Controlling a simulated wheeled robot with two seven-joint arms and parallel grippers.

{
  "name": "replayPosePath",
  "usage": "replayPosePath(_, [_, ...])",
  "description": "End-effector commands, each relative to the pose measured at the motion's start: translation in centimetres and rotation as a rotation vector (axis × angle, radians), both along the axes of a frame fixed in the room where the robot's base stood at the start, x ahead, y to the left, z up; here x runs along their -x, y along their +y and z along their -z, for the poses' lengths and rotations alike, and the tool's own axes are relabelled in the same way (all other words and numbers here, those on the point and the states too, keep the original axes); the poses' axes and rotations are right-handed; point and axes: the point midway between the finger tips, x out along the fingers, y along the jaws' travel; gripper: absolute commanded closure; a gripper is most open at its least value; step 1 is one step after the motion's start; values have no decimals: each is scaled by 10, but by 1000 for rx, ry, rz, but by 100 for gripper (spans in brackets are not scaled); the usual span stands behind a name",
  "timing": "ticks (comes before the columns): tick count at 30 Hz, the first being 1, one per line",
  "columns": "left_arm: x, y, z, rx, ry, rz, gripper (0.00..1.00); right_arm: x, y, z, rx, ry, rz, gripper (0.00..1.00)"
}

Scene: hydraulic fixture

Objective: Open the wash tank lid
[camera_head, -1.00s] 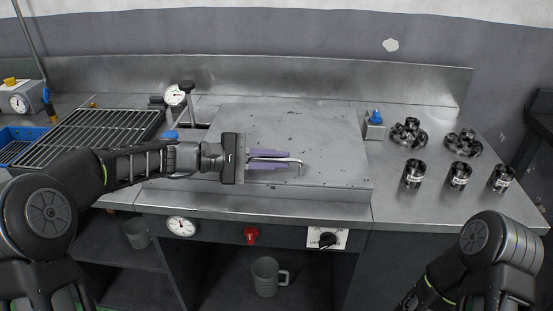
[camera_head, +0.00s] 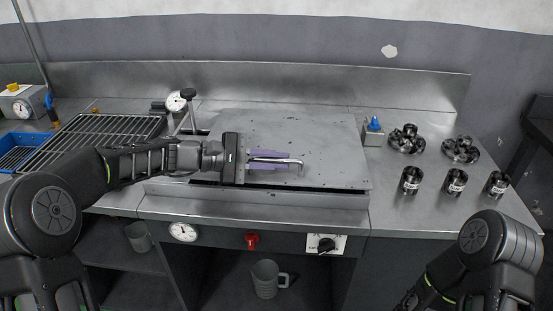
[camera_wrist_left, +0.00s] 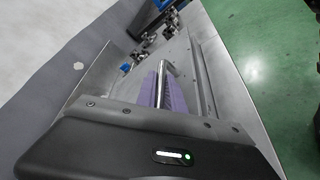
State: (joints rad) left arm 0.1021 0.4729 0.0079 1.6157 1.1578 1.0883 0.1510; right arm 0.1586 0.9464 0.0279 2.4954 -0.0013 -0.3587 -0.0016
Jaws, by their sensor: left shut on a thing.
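The wash tank lid (camera_head: 330,135) is a flat grey metal plate on the bench top. Its front edge stands a little above the tank rim, with a dark gap under it. A bent metal handle (camera_head: 298,162) is on the lid near its front. My left gripper (camera_head: 270,160), with purple finger pads, is shut on the handle. In the left wrist view the handle (camera_wrist_left: 161,80) lies between the purple pads (camera_wrist_left: 150,92). My right arm (camera_head: 485,250) is at the lower right; its gripper is not visible.
Several dark metal parts (camera_head: 411,181) stand on the bench to the right. A blue-topped block (camera_head: 374,131) is beside the lid's right edge. A slatted rack (camera_head: 95,140) is at left, and a dial gauge (camera_head: 176,101) stands behind my left wrist. A red knob (camera_head: 251,241) is on the front panel.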

Motion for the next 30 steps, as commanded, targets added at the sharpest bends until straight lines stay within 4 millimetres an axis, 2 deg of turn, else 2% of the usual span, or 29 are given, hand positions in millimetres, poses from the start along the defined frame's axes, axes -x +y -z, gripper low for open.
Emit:
replayPosePath(1, [-3, 0, -19, 1, 13, -2, 100, 0, 0, -20, 0, 0, 0, 60])
replayPosePath(8, [-14, 0, -66, 1, 127, -2, 100, 0, 1, -80, -1, 1, 1, 60])
replayPosePath(12, [-25, 0, -98, 2, 217, -3, 100, 1, 1, -125, -2, 4, 0, 60])
replayPosePath(16, [-39, 0, -124, 2, 302, -2, 100, 5, -1, -160, 6, 17, 3, 60])
replayPosePath(21, [-55, 0, -145, 2, 395, -2, 100, 10, -3, -185, 17, 34, 8, 60])
replayPosePath(30, [-79, 0, -169, 2, 505, -1, 100, 11, -7, -202, 23, 45, 9, 60])
